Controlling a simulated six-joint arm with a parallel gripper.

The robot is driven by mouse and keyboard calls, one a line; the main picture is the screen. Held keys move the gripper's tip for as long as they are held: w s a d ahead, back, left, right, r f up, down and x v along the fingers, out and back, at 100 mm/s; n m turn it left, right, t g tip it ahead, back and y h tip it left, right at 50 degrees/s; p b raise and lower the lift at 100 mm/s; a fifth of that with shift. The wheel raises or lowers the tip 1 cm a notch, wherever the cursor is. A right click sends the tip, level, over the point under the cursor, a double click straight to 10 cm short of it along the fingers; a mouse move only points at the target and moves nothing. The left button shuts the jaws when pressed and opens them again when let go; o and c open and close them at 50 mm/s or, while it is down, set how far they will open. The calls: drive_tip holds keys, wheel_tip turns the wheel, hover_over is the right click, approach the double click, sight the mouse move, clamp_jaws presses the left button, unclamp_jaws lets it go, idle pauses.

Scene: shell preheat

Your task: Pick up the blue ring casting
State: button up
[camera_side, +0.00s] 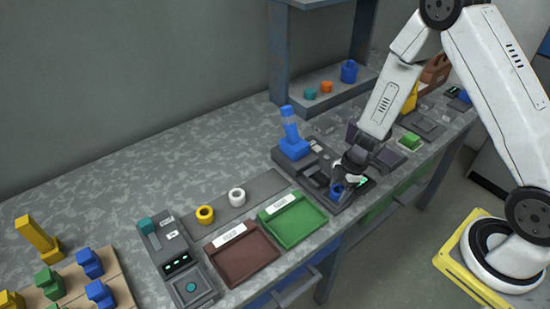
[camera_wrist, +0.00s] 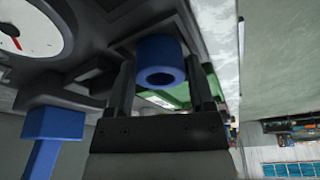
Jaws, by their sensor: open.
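The blue ring casting (camera_wrist: 160,62) shows in the wrist view between the two fingers of my gripper (camera_wrist: 165,85). It is a short blue cylinder with a round hole. In the side view the blue ring casting (camera_side: 337,189) is small and sits at the dark machine, right under my gripper (camera_side: 345,182). The fingers are open on either side of it. I cannot tell whether they touch it.
A dark machine (camera_side: 318,160) with a blue handle (camera_side: 291,128) stands by the gripper. A green tray (camera_side: 293,222) and a brown tray (camera_side: 243,256) lie to the left. A yellow ring (camera_side: 205,215) and a white ring (camera_side: 237,197) stand behind them.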

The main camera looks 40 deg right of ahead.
clamp_jaws()
drive_tip(key=shift+r, duration=0.15)
wheel_tip(320, 180, up, 10)
idle(0.9)
idle(0.4)
